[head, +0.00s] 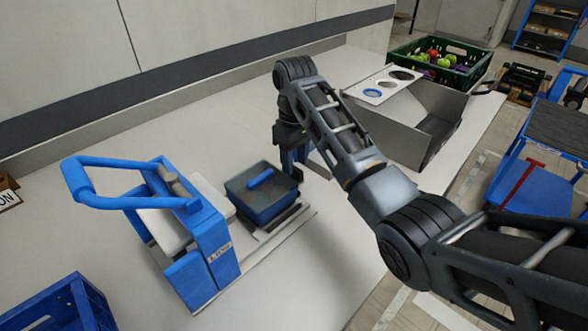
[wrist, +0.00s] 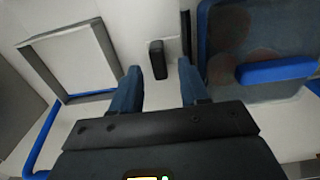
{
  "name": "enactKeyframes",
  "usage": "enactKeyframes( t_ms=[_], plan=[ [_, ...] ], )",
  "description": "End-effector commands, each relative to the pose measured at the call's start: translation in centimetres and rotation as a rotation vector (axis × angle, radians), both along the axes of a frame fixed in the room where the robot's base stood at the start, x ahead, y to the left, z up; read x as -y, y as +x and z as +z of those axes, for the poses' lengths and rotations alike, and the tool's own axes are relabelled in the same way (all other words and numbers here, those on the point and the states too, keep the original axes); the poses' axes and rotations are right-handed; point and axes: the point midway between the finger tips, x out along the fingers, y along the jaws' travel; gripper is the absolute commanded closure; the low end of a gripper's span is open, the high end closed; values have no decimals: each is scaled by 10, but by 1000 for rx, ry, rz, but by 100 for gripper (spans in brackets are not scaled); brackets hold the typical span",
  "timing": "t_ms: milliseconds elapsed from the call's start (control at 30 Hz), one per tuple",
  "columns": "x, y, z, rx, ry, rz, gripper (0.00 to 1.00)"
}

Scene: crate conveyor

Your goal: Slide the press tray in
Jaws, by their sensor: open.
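The press tray (head: 284,199) is a blue box with dark contents and a blue bar across its top. It sits on grey rails (head: 280,228) to the right of the blue press (head: 212,250), outside the press frame. My gripper (head: 293,165) is just beyond the tray's far right side, pointing down, partly hidden by its own wrist. In the wrist view my gripper (wrist: 160,85) is open with nothing gripped. A small dark block (wrist: 157,60) shows between the fingers. The tray (wrist: 225,92) is right of the fingers; I cannot tell whether they touch.
A grey open box (head: 385,128) with a panel of round dishes stands at the back right. Behind it is a green crate (head: 400,51) of produce. A blue crate (head: 65,305) is at the front left. The table (head: 110,240) is clear around the press.

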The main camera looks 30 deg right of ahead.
Motion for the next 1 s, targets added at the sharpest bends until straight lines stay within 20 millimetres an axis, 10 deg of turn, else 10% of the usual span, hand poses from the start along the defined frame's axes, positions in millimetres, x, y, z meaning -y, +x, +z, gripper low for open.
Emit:
enactKeyframes(
  t_ms=[600, 1000],
  plan=[
    [1, 0, -35, 1, -1, -3, 55],
    [1, 0, -34, 2, 0, -3, 94]
  ],
)
